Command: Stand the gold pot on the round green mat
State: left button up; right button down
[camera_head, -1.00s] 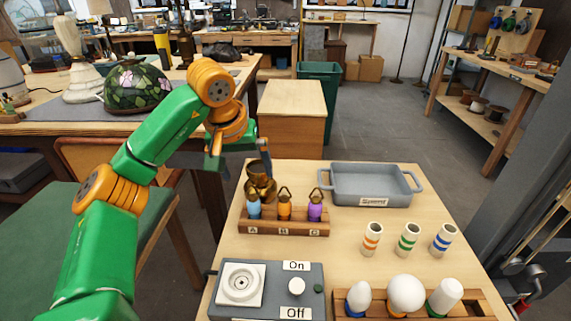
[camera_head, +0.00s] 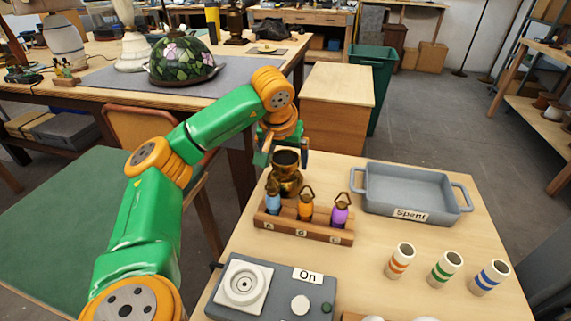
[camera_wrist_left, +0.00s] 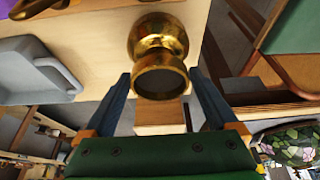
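The gold pot (camera_head: 288,181) stands upright on the light wooden table, just behind the rack of small bottles. It has a dark open mouth and a narrow waist, and it also shows in the left wrist view (camera_wrist_left: 158,45). My left gripper (camera_head: 284,156) is at the pot's upper part, coming from behind it. In the left wrist view its two blue-grey fingers (camera_wrist_left: 160,76) are apart, one on each side of the pot's rim, with visible gaps. No round green mat shows in these frames. My right gripper is not in view.
The bottle rack (camera_head: 303,229) stands close in front of the pot. A grey "Spent" tray (camera_head: 415,193) is to the right. Striped cups (camera_head: 445,268) and a switch box (camera_head: 262,288) are nearer. A flowered lamp shade (camera_head: 182,60) sits on the back-left bench.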

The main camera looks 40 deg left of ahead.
pick_arm(q)
grip_shut()
